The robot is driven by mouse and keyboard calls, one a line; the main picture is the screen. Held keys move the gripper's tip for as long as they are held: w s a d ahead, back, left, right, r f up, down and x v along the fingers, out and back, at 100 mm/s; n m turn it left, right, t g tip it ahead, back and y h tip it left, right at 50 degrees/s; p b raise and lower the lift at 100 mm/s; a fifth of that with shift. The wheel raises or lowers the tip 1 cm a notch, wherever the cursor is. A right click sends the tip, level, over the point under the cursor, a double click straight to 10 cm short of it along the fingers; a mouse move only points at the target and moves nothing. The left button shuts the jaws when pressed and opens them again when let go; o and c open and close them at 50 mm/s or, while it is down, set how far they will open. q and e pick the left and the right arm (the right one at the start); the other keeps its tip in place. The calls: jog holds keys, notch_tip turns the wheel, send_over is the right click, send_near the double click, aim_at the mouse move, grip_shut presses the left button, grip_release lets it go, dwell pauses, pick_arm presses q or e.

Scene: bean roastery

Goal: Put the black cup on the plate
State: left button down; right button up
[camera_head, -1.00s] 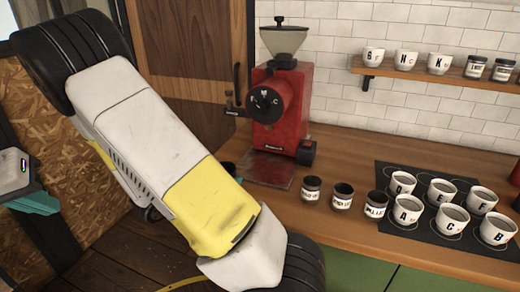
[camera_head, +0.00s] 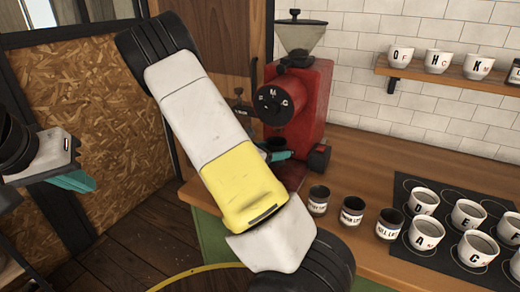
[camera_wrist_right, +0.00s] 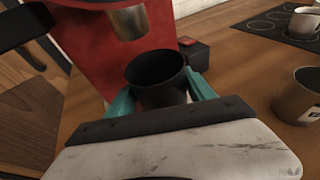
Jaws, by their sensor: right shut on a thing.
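The black cup (camera_wrist_right: 158,78) is upright and empty-looking in the right wrist view, between the teal fingers of my right gripper (camera_wrist_right: 160,95), which is shut on it. In the head view the cup (camera_head: 273,142) shows in front of the red grinder, with my right gripper (camera_head: 276,156) at it, partly behind my arm. The grinder's metal spout (camera_wrist_right: 130,22) is above and beyond the cup. A flat dark plate (camera_head: 290,174) at the grinder's foot is partly hidden by my arm; cup contact with it cannot be told. My left gripper (camera_head: 70,182) is at the far left, away from the counter.
The red grinder (camera_head: 305,105) stands on the wooden counter. Dark labelled jars (camera_head: 318,200) stand right of it, one near the cup in the wrist view (camera_wrist_right: 300,95). White lettered cups (camera_head: 423,233) stand on a black mat (camera_head: 400,188). More white cups (camera_head: 438,62) are on a shelf.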

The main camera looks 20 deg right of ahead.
jog(key=shift+w+d, duration=0.45)
jog(key=shift+w, duration=0.1)
jog(key=shift+w+d+f, duration=0.1)
jog(key=shift+w+d, duration=0.3)
jog(key=shift+d, duration=0.05)
notch_tip(320, 180, down, 3)
jog(key=shift+a+r, duration=0.1)
jog(key=shift+r, duration=0.05)
jog(key=shift+f, duration=0.4)
jog(key=shift+f, duration=0.1)
jog(key=o, duration=1.6)
